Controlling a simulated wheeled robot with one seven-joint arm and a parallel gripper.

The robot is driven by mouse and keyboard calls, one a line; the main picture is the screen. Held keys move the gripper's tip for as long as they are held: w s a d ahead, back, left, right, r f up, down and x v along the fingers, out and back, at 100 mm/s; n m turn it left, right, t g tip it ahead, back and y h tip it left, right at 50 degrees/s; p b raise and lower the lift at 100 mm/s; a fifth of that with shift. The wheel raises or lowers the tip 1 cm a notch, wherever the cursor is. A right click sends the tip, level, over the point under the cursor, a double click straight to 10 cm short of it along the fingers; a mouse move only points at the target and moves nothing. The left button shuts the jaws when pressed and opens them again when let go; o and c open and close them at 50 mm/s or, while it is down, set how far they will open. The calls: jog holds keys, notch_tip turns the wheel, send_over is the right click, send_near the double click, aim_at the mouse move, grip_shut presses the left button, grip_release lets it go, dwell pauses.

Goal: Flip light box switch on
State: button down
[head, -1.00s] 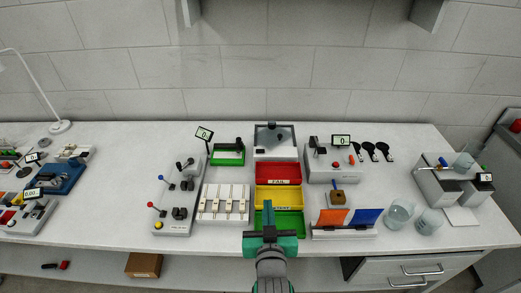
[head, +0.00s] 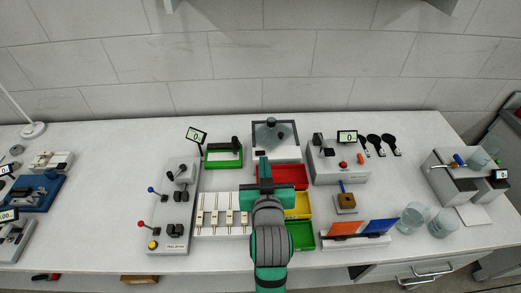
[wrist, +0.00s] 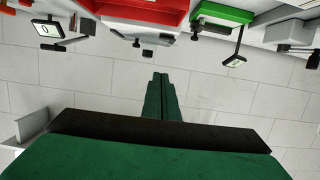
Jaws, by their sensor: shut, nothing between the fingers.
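The likely light box (head: 276,153) is a pale box with a dark-framed grey panel at the back centre of the bench. A small dark part stands at its top edge, but I cannot tell clearly which part is the switch or how it is set. My gripper (head: 263,160) is shut and empty, above the red tray and just in front of the light box, covering part of its front. In the upside-down wrist view the shut fingers (wrist: 160,78) point toward the wall, and the grey box (wrist: 145,37) with small black parts shows beyond them.
Red (head: 292,176), yellow (head: 302,205) and green (head: 300,236) trays lie under and beside my arm. A green-framed device (head: 223,154) stands left of the light box, and a grey box with a red button (head: 343,164) stands right. The tiled wall is behind.

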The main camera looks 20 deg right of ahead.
jog(key=shift+w, duration=0.15)
send_over(262, 154)
jog(key=s, duration=0.2)
notch_tip(262, 154, down, 2)
jog(key=f, duration=0.1)
jog(key=shift+a+f, duration=0.2)
jog(key=shift+f, duration=0.3)
jog(key=shift+a+f, duration=0.15)
jog(key=shift+f, duration=1.05)
